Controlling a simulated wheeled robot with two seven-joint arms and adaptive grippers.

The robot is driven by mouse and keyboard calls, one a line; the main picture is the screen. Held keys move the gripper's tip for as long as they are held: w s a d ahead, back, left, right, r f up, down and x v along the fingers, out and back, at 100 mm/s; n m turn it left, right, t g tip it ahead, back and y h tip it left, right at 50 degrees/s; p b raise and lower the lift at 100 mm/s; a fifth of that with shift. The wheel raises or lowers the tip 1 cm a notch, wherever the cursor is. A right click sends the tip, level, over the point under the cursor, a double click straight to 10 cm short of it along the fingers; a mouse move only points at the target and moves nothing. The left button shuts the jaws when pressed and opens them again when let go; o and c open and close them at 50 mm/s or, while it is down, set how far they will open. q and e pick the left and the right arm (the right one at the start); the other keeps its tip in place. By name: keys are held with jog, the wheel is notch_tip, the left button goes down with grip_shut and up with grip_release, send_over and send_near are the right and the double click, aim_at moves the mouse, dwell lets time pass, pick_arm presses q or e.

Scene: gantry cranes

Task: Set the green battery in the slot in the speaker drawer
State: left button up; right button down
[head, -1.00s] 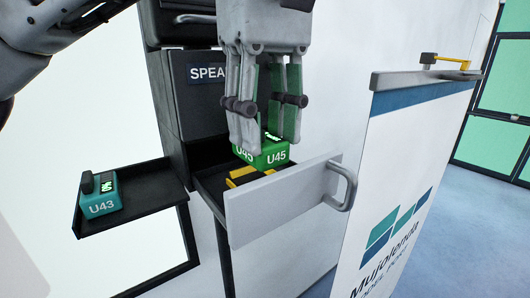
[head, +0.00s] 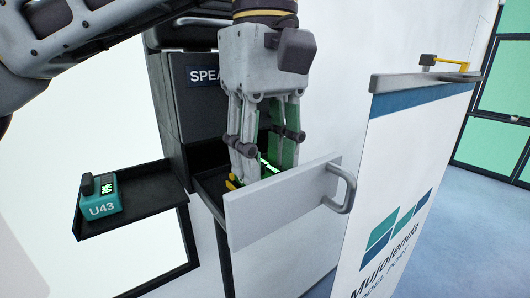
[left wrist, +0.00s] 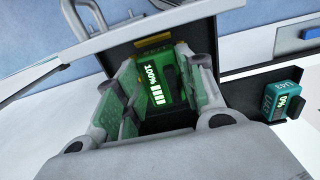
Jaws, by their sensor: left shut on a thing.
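The green battery (left wrist: 160,80), with a lit 100% display, is between the fingers of my left gripper (left wrist: 152,88), which is shut on it. In the head view my left gripper (head: 264,165) reaches down into the open speaker drawer (head: 284,203). Only a thin part of the battery (head: 268,164) shows there, behind the drawer's light front panel. Yellow pieces (head: 232,183) show in the drawer beside the fingers. The slot itself is mostly hidden, and I cannot tell whether the battery is seated. My right gripper is not in view.
A teal battery marked U43 (head: 102,197) stands on a black side tray (head: 150,191) left of the drawer. The drawer handle (head: 342,190) sticks out at the right. A white banner stand (head: 410,160) stands further right.

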aim_at(265, 171)
pick_arm(q)
jog(key=shift+f, duration=0.15)
jog(key=o, duration=1.2)
jog(key=shift+r, duration=0.95)
notch_tip(265, 171, up, 5)
jog(key=shift+r+p, duration=0.1)
jog(key=shift+p, duration=0.2)
jog(key=shift+r+p, duration=0.55)
jog(key=shift+r, duration=2)
